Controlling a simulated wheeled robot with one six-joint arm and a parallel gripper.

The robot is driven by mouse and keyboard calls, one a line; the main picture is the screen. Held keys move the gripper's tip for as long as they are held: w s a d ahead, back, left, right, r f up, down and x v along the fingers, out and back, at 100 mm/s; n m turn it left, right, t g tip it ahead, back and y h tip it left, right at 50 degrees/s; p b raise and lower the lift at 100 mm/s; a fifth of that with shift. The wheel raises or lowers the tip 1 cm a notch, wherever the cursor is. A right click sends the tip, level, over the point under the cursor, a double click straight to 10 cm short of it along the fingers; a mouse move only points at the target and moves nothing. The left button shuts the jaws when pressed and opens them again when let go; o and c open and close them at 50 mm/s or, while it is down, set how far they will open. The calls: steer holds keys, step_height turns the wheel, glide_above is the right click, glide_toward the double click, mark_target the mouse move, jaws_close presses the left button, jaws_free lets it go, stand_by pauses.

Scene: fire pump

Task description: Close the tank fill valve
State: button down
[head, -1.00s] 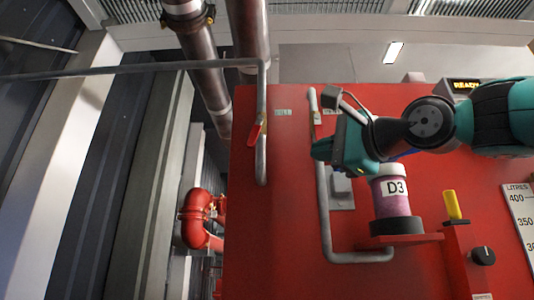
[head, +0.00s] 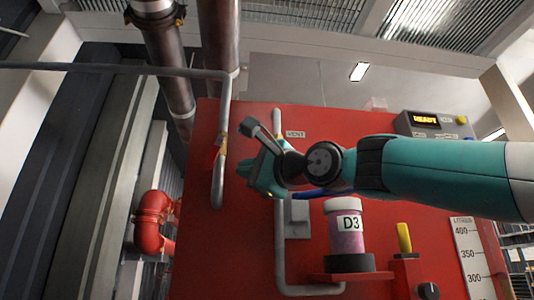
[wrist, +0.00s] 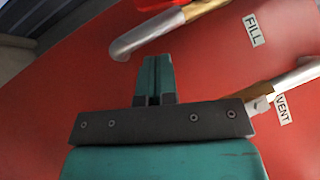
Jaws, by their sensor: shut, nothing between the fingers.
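The fill pipe (head: 217,190) comes down in front of the red tank at the left. Its valve has a red lever handle (head: 216,158), which lies close along the pipe. In the wrist view the red handle (wrist: 155,4) is cut off by the top edge, beside a brass valve body (wrist: 200,8) and the FILL label (wrist: 253,28). My gripper (head: 243,170) is shut and empty, just right of the fill pipe, apart from the handle. In the wrist view its closed fingers (wrist: 152,62) point toward the pipe's curved end.
The vent pipe (head: 280,245) runs down the tank behind my gripper, near the VENT label (wrist: 282,108). A D3 jar (head: 346,235) stands on a red shelf below my arm. A yellow handle (head: 404,238) and black knob (head: 428,291) are right of it.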

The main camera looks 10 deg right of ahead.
mark_target(214, 152)
steer(key=a, duration=0.1)
steer(key=a+r+p, duration=0.1)
steer(key=a, duration=0.1)
steer(key=w+a+p, duration=0.1)
steer(key=shift+a+r, duration=0.25)
steer(key=shift+a, duration=0.05)
steer(key=shift+f, duration=0.1)
steer(key=shift+a+m, duration=0.2)
steer(key=shift+m, duration=0.2)
